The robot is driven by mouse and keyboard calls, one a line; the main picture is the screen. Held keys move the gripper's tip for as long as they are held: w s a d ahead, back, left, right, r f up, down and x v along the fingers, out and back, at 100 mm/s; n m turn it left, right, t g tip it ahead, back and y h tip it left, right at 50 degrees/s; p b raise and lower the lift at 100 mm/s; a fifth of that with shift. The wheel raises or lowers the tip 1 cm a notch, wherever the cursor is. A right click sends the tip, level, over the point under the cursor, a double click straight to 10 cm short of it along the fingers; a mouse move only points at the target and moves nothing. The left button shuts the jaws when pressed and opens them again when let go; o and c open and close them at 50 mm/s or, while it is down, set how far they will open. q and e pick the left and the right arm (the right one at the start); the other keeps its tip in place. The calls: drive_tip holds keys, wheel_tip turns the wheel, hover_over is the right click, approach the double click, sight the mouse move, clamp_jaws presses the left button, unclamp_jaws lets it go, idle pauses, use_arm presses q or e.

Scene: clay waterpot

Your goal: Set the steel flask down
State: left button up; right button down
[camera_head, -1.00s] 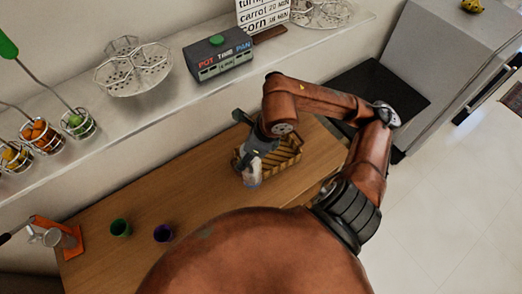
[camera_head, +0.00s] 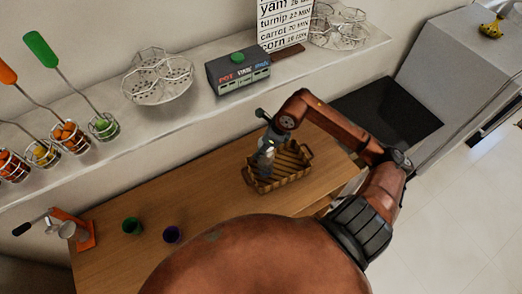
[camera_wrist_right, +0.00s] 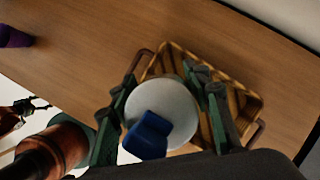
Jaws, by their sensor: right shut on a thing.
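The steel flask (camera_head: 265,160) is pale grey, upright or nearly so, at the left part of a wooden slatted tray in the head view. The right wrist view shows it from above as a round pale top (camera_wrist_right: 178,100) with a blue cap piece (camera_wrist_right: 148,136). My right gripper (camera_head: 269,146) is shut on the flask, with its green-grey fingers on both sides of it in the wrist view (camera_wrist_right: 165,95). Whether the flask's base touches the tray is hidden.
The wooden tray (camera_head: 290,176) with side handles lies on the wooden table (camera_head: 205,195). A shelf with a grey timer box (camera_head: 238,73) runs behind.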

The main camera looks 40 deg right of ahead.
wheel_tip(320, 180, down, 3)
drive_tip(key=shift+w+d+f+p, duration=0.1)
drive_tip(key=shift+w+p, duration=0.05)
drive_tip(key=shift+p, duration=0.5)
drive_tip(key=c, duration=1.5)
unclamp_jaws()
drive_tip(key=shift+f, duration=0.2)
drive_tip(key=o, duration=0.5)
drive_tip(key=shift+c, duration=0.2)
